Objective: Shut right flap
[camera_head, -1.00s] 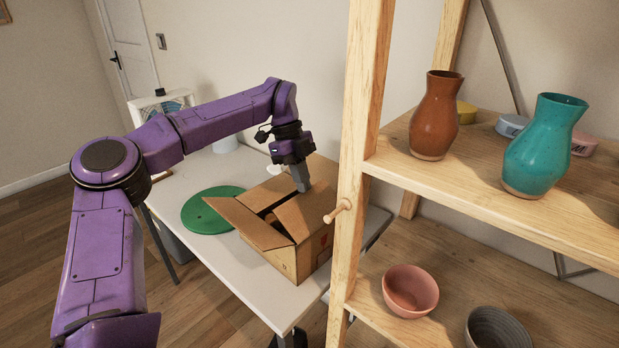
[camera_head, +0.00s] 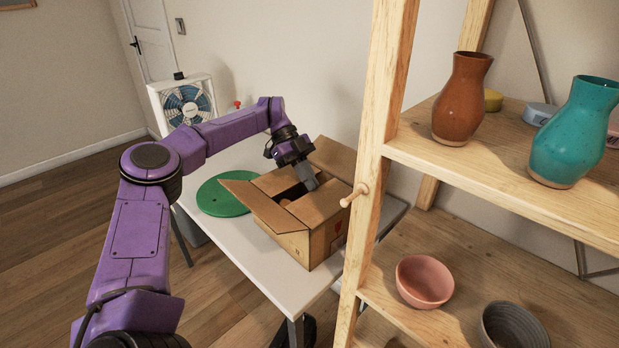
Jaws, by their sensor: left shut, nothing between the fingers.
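The cardboard box (camera_head: 325,241) stands on the white table. Its left flap (camera_head: 252,207) sticks out to the left, tilted. The far left flap (camera_head: 274,182) lies roughly flat over the top. The flap at the back right (camera_head: 336,157) stands raised behind my gripper. The near right flap (camera_head: 322,206) lies low along the top. A dark gap shows between the flaps, and the inside is mostly hidden. My left gripper (camera_head: 312,186) is shut and empty, pointing down over the gap by the right flaps; I cannot tell whether it touches cardboard. My right gripper is out of view.
The wooden shelf (camera_head: 379,150) stands close to the right of the box, with a peg (camera_head: 354,195) sticking out toward it. A green disc (camera_head: 222,196) lies left of the box. A fan (camera_head: 186,103) stands behind. Vases and bowls are on the shelf.

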